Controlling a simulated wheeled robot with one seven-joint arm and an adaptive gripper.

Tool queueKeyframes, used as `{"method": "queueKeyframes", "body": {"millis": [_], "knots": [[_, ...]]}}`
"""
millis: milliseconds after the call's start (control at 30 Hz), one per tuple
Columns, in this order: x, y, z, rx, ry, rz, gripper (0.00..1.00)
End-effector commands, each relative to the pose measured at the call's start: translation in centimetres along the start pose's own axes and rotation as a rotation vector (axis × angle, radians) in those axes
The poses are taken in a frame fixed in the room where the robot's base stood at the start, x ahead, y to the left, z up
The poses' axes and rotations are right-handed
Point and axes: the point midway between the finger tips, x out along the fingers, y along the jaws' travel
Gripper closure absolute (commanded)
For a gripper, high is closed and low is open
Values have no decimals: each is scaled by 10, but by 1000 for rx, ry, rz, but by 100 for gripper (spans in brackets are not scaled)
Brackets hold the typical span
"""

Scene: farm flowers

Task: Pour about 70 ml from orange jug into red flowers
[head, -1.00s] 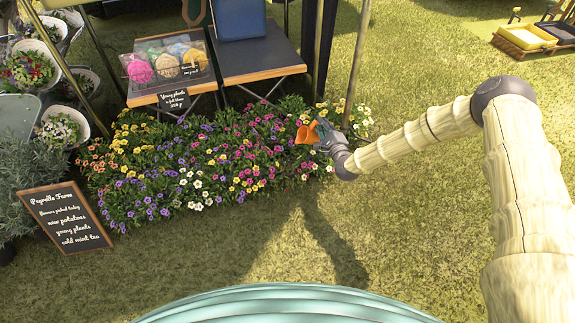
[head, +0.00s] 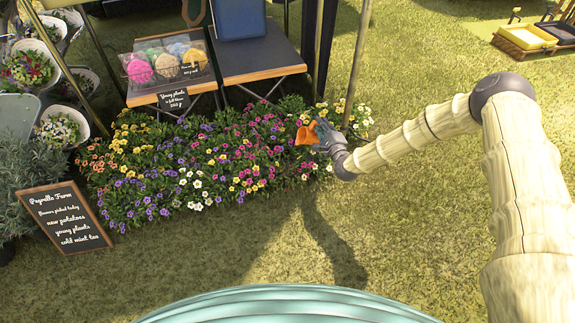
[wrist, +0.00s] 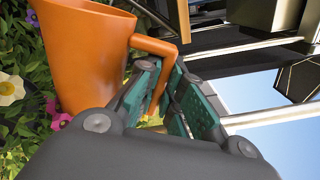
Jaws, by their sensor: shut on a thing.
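The orange jug (head: 305,134) is over the right part of the flower bed, close above the blooms. It looks strongly tilted, and it also shows large in the wrist view (wrist: 85,55). My gripper (head: 320,131) is shut on the jug's handle; in the wrist view its green-padded fingers (wrist: 166,98) are around the handle. Red-pink flowers (head: 246,165) grow in the middle and right of the bed, left of and below the jug. Pink and white-yellow blooms show beside the jug in the wrist view. No liquid stream is visible, and the jug's inside is hidden.
Yellow, purple and white flowers fill the rest of the bed. Behind it stand wooden-edged tables (head: 262,73) and a metal post (head: 357,62). A chalkboard sign (head: 66,217) leans at the left. The grass in front (head: 430,240) is clear.

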Motion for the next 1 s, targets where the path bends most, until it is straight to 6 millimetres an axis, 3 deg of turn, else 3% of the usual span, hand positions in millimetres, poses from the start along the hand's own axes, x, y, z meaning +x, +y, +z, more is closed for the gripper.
{"method": "queueKeyframes", "body": {"millis": [1000], "knots": [[0,3,5,-73,0,0,100]]}}
